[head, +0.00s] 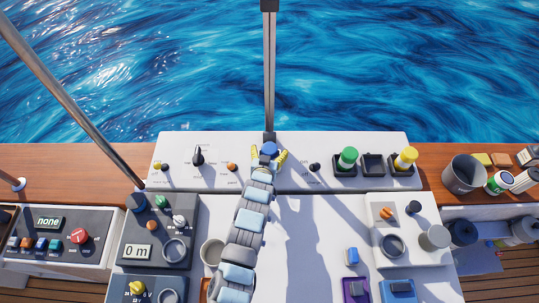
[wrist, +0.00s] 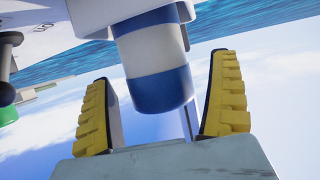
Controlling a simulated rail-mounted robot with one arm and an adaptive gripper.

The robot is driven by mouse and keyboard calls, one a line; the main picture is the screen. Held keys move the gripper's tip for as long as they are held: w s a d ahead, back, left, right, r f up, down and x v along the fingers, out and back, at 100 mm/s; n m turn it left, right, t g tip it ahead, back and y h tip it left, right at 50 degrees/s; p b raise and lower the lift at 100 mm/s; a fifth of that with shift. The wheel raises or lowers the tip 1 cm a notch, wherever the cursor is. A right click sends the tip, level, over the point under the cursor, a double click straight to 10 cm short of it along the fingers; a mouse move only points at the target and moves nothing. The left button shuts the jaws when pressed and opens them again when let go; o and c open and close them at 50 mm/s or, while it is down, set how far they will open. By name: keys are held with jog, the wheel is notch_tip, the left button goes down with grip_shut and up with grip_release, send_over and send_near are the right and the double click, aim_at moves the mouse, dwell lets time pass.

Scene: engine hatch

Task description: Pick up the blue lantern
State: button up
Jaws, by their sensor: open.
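The blue lantern is a short cylinder with blue ends and a white band. In the wrist view the blue lantern (wrist: 158,75) fills the middle, its near blue end between the fingers. In the head view only its blue top (head: 270,149) shows, at the back of the white panel just before the metal post. My gripper (head: 268,156) is around it, with one yellow finger on each side. In the wrist view my gripper (wrist: 162,72) is open, with a visible gap beside the lantern on both sides. The lantern's lower part is hidden in the head view.
A green lantern (head: 348,157) and a yellow lantern (head: 405,158) stand in black sockets at right, with an empty socket (head: 372,165) between them. The metal post (head: 269,80) rises close behind my gripper. A black knob (head: 314,167) stands right of it.

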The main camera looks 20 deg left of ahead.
jog(key=shift+w, duration=0.2)
jog(key=c, duration=1.3)
jog(key=shift+c, duration=0.2)
